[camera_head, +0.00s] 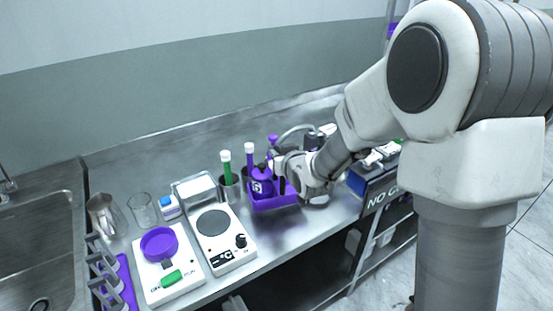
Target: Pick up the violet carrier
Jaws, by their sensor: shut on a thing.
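The violet carrier (274,204) is an open violet tray-like holder on the steel counter, right of the middle devices. My gripper (284,178) is at the carrier's right side, reached in from the right by my white arm. It is shut on the carrier, though the fingertips are small and partly hidden. The carrier's right and rear parts are hidden behind my gripper. I cannot tell whether the carrier touches the counter.
A blue box (356,184) is right.

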